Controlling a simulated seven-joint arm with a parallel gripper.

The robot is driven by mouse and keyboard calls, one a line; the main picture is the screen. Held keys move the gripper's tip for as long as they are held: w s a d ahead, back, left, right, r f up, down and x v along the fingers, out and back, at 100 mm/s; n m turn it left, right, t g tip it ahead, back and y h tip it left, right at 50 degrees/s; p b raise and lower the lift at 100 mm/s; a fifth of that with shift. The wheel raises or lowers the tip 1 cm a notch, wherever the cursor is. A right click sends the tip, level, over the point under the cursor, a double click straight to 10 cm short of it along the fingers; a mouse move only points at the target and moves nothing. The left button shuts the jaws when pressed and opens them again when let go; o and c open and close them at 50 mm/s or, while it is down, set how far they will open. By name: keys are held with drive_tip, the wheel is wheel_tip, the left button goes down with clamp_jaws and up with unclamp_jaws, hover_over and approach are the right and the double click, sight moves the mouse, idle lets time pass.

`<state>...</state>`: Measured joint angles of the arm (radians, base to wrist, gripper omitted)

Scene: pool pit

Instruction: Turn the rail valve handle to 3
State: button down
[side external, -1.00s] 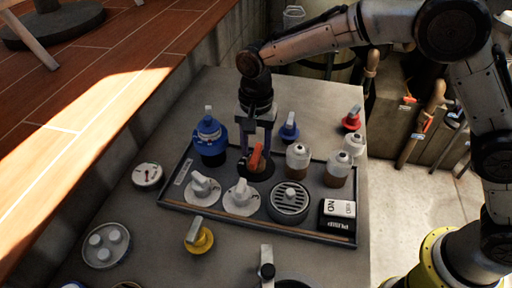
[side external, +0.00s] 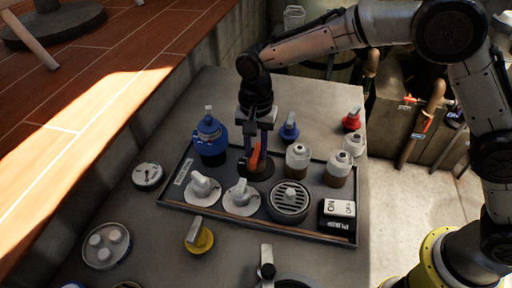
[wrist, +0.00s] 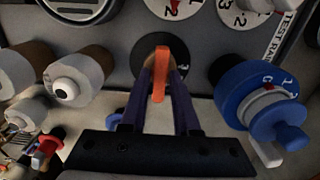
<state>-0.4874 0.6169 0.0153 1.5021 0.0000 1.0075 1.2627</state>
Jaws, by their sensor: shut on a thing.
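An orange handle (side external: 255,157) stands on a dark round disc (side external: 258,174) at the far side of the panel tray. My gripper (side external: 256,148) comes down from above and is shut on this handle. In the wrist view the orange handle (wrist: 159,75) sits between the two fingertips (wrist: 160,78), nearly upright in the picture, with the dark disc (wrist: 147,46) behind it. I see no readable numbers on this disc. Two white dials with grey handles (side external: 204,190) (side external: 240,197) stand nearer; numbers on white dials (wrist: 180,8) show in the wrist view.
A round drain (side external: 289,200) and a pump switch (side external: 338,213) share the tray. A yellow valve (side external: 200,238) is in front. Small blue (side external: 289,128) and red (side external: 351,120) valves stand behind.

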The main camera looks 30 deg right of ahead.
drive_tip(key=shift+n, duration=0.3)
drive_tip(key=n, duration=0.3)
drive_tip(key=shift+n, duration=0.4)
drive_tip(key=n, duration=0.4)
drive_tip(key=shift+r, duration=0.1)
drive_tip(key=n, duration=0.5)
drive_tip(key=shift+n, duration=2.5)
drive_tip(key=c, duration=0.8)
unclamp_jaws()
